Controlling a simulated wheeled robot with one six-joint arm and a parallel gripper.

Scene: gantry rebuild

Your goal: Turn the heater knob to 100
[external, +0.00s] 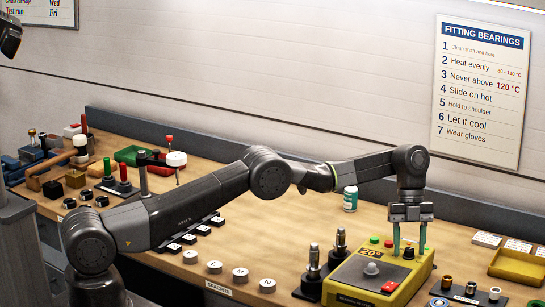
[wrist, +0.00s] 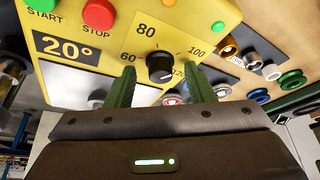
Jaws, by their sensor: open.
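The yellow heater box (external: 345,281) stands at the front right of the bench. Its black knob (wrist: 160,67) sits on a dial marked 60, 80, 100 and 120 in the wrist view. The knob's pale pointer mark is small, and I cannot tell exactly which number it faces. A display (wrist: 66,48) on the panel reads 20°. My gripper (external: 409,253) points down over the heater's far right part. Its green fingers are open and stand on either side of the knob, with a gap visible on each side in the wrist view.
Start and stop buttons (wrist: 98,14) sit beside the dial. A large red button (external: 389,287) and a grey dome (external: 371,268) are on the heater top. Black stands (external: 313,271) are close on its left, and a yellow tray (external: 517,266) lies to the right.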

